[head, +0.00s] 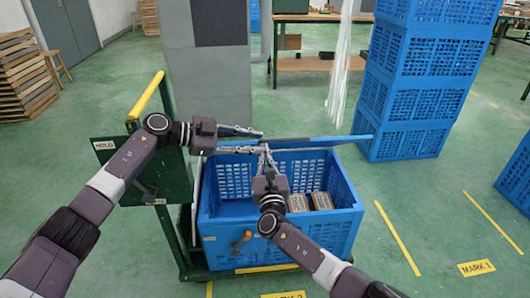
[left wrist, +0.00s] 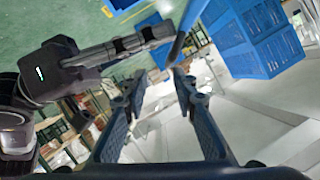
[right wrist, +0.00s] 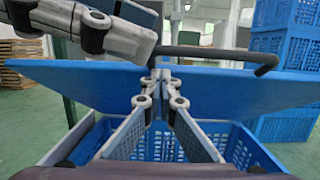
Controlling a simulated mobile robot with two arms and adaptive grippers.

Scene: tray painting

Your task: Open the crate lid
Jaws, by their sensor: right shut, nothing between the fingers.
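The blue crate (head: 318,237) stands with its top uncovered. Two small brown boxes (head: 298,203) (head: 321,201) are inside it. The blue lid (head: 335,143) is raised along the far side and looks nearly edge-on in the head view; its broad face fills the middle of the right wrist view (right wrist: 230,92). My left gripper (head: 261,141) is at the lid's top edge, fingers apart and empty; the left wrist view (left wrist: 160,78) shows the gap. My right gripper (head: 264,146) is shut and empty, its tips in front of the lid's face; whether they touch it I cannot tell.
The crate rests on a green cart with a yellow handle (head: 146,95) at left. Stacked blue crates (head: 405,140) stand behind right, and another crate (head: 517,175) is at the right edge. A grey cabinet (head: 207,80) is behind.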

